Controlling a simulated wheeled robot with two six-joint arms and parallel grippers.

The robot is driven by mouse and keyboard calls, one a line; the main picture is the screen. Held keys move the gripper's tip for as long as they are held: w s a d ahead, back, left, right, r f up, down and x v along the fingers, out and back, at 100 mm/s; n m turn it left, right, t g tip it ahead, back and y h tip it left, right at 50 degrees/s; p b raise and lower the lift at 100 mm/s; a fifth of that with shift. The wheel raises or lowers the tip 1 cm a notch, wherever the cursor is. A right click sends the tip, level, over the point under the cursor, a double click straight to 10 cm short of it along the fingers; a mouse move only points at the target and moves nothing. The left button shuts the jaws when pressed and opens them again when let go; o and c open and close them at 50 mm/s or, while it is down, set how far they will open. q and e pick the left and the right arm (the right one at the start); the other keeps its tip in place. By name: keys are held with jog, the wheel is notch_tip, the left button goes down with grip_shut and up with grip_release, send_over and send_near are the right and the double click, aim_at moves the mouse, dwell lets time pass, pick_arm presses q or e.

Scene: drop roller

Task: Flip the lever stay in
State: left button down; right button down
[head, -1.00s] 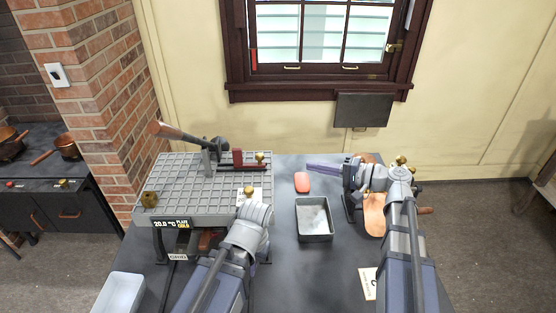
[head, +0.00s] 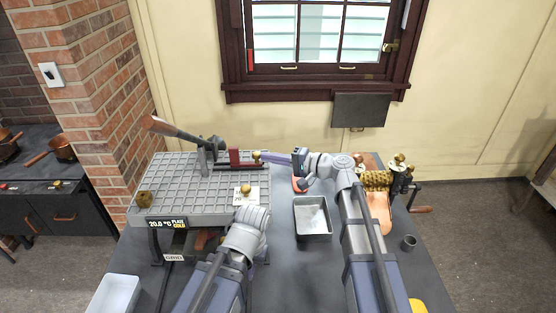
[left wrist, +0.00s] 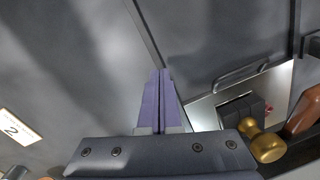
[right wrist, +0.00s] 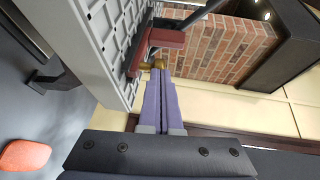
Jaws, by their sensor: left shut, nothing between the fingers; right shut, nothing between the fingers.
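A lever with a wooden handle (head: 172,130) rises to the left from a grey bracket (head: 207,158) on the gridded plate. Beside the bracket is a dark red upright piece (head: 235,156) on a low dark red bar, with a brass knob (head: 256,156) at its right end. My right gripper (head: 264,157) is shut, its purple fingers pointing left at the knob. In the right wrist view its fingertips (right wrist: 160,70) are at or just beside the knob (right wrist: 156,64); contact is unclear. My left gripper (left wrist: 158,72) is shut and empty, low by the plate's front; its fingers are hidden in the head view.
A metal tray (head: 313,232) and an orange-red object (head: 299,184) lie right of the plate. A brass roller with a crank (head: 378,180) stands further right. A white bin (head: 113,294) is at front left.

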aim_at(230, 156)
dwell(0.3)
jog(key=a, duration=0.9)
jog(key=shift+a, duration=0.1)
pick_arm(q)
jog(key=shift+d, duration=0.1)
pick_arm(e)
jog(key=shift+a, duration=0.15)
